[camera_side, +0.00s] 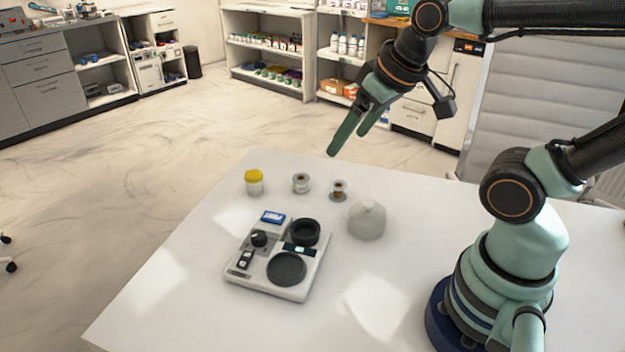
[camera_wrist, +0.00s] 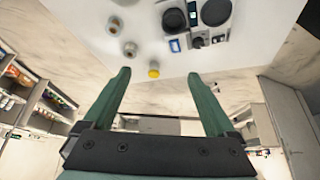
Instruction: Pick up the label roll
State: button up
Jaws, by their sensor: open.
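Two small roll-like things with brown centres stand on the white table: the left roll (camera_side: 300,183) and the right roll (camera_side: 339,190). I cannot tell for sure which is the label roll. In the wrist view they show at the upper left, as one roll (camera_wrist: 130,49) and another roll (camera_wrist: 114,26). My gripper (camera_side: 347,145) is open and empty, held in the air above the far part of the table, clear of both rolls. Its two green fingers reach up from the bottom in the wrist view (camera_wrist: 159,74).
A yellow-capped jar (camera_side: 254,183) stands left of the rolls. A whitish rounded thing (camera_side: 367,221) stands to their right. A grey device (camera_side: 265,285) with black round parts and a blue packet (camera_side: 272,217) lie nearer. The table's (camera_side: 170,300) front left is clear.

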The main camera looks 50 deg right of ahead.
dwell(0.5)
jog(key=n+g, duration=0.6)
jog(key=n, duration=1.4)
send_over(301, 177)
notch_tip(301, 177, down, 13)
jog(key=f, duration=0.6)
jog(key=shift+s, duration=0.35)
jog(key=shift+w+f, duration=0.15)
jog(key=shift+f, duration=1.25)
jog(key=shift+w+f, duration=0.15)
jog(key=shift+f, duration=1.2)
jog(key=c, duration=1.4)
